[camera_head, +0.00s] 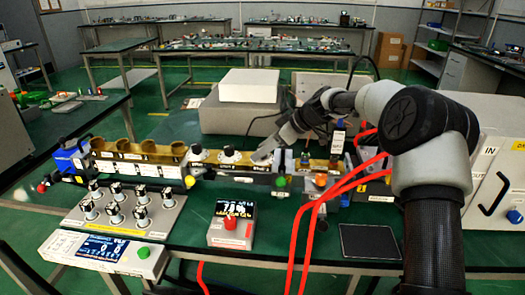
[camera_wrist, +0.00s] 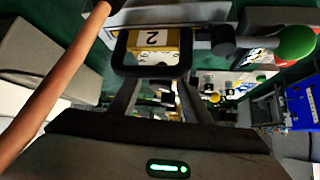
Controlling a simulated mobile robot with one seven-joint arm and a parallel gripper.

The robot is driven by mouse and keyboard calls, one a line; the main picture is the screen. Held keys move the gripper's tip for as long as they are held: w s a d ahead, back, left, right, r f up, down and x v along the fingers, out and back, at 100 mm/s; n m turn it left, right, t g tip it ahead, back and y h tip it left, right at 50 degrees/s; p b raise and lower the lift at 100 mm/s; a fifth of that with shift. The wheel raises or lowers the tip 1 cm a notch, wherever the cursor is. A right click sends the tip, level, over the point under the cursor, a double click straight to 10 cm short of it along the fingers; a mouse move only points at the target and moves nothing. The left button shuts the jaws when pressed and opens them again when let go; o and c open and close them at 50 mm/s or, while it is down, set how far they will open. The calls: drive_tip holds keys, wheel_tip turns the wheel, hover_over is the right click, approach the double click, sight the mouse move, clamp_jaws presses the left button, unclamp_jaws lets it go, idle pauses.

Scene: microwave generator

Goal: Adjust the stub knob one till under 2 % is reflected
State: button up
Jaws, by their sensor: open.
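A brass waveguide line (camera_head: 137,148) runs across the bench. Two dark knobs with white caps stand on it, a left one (camera_head: 197,153) and a right one (camera_head: 229,154). Their labels are too small to read, so I cannot tell which is stub one. My gripper (camera_head: 262,157) is just right of the right knob, low over the line, apart from both knobs. In the wrist view, my gripper (camera_wrist: 152,75) is open, with a yellow part labelled "2" (camera_wrist: 152,39) beyond its fingers. A small meter (camera_head: 235,208) shows yellow digits I cannot read surely.
A panel with several knobs (camera_head: 125,204) and a display box (camera_head: 103,248) stand in front of the line. Red cables (camera_head: 318,215) hang right of the meter. A white box (camera_head: 248,86) is behind. A dark plate (camera_head: 369,241) lies at the front right.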

drive_tip(key=shift+a+f, duration=0.1)
drive_tip(key=c, duration=1)
drive_tip(key=shift+c, duration=0.2)
